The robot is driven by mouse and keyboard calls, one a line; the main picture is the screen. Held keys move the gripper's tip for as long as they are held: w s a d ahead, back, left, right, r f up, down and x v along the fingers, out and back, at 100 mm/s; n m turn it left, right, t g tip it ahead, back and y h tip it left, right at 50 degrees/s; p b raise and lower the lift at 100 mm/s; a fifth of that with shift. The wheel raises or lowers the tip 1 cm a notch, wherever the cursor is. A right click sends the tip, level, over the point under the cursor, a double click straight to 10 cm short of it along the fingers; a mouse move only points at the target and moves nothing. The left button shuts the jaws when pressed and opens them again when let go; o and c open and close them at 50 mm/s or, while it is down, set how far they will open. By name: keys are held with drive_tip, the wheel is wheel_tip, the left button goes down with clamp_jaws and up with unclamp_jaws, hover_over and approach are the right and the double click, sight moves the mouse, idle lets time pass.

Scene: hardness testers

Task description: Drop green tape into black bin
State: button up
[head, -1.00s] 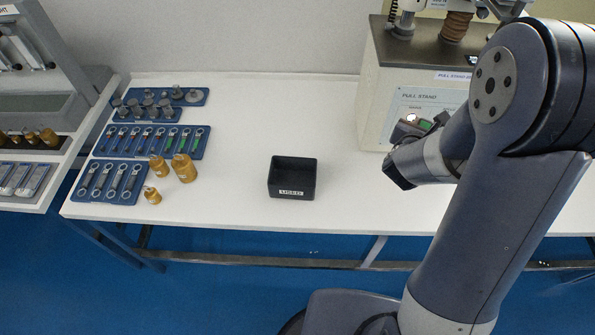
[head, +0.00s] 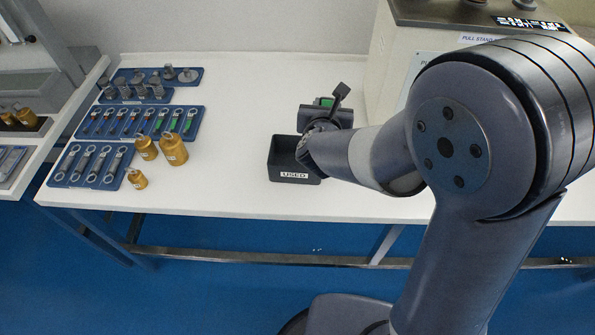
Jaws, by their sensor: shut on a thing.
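The black bin (head: 293,177), marked USED, stands on the white table near its front edge. My gripper (head: 327,113) is at the bin's back right side, in the picture a little above its rim. My wrist covers the bin's right part. A small green patch (head: 325,102) shows at my gripper, mostly hidden by dark parts; it appears to be the green tape held in the jaws. The fingertips are hard to make out. Other green-marked pieces (head: 173,122) lie in a blue tray at the left.
Blue trays (head: 196,131) with ringed pieces and grey weights fill the table's left part. Several brass weights (head: 172,148) stand beside them. The pull stand (head: 385,55) is at the back right, behind my arm. The table between weights and bin is clear.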

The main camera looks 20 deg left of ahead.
drive_tip(key=s+a+f+n+y+b, duration=0.1)
drive_tip(key=s+a+f+b, duration=0.1)
drive_tip(key=a+f+b, duration=0.2)
wheel_tip(320, 180, down, 3)
drive_tip(key=shift+s+a+f+b, duration=0.15)
drive_tip(key=shift+a+f+b, duration=0.05)
drive_tip(key=shift+a+b, duration=0.2)
drive_tip(key=o, duration=1.1)
drive_tip(key=shift+c, duration=0.2)
drive_tip(key=shift+r, duration=0.1)
drive_tip(key=v, duration=1)
drive_tip(key=shift+s+d, duration=0.25)
drive_tip(key=shift+s, duration=0.1)
drive_tip(key=shift+w+r, duration=0.1)
